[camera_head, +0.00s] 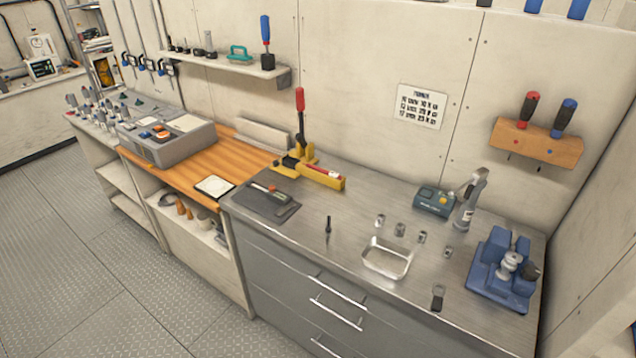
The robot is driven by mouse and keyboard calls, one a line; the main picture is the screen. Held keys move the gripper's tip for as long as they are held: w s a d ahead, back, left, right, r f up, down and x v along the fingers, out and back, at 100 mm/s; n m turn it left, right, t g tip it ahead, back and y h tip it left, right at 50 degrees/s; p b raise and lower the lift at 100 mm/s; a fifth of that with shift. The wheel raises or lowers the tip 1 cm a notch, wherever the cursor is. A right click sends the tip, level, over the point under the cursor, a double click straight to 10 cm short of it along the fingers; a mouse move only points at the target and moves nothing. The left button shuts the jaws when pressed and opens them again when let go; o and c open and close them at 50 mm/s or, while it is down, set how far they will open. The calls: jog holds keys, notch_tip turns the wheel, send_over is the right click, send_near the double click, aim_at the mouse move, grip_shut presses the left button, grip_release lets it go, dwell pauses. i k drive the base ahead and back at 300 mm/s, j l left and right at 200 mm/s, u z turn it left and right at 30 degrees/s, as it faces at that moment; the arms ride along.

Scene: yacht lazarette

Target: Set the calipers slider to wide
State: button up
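I cannot make out the calipers or their slider for sure. A slim tool with a red part (264,188) lies on a dark mat (262,206) on the steel worktop and is too small to identify. A small dark item (438,297) lies near the worktop's front edge, also unclear. A thin dark tool (328,231) stands upright near the middle of the worktop. My gripper is not in view.
The steel worktop (350,205) holds a yellow tool with a red lever (320,175), a metal tray (386,260), several small metal cylinders, a green box (434,201) and a blue vise-like device (503,270). A wooden bench adjoins left. The floor (80,255) is clear.

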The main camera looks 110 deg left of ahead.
aim_at(280, 197)
jog(key=u, duration=3.9)
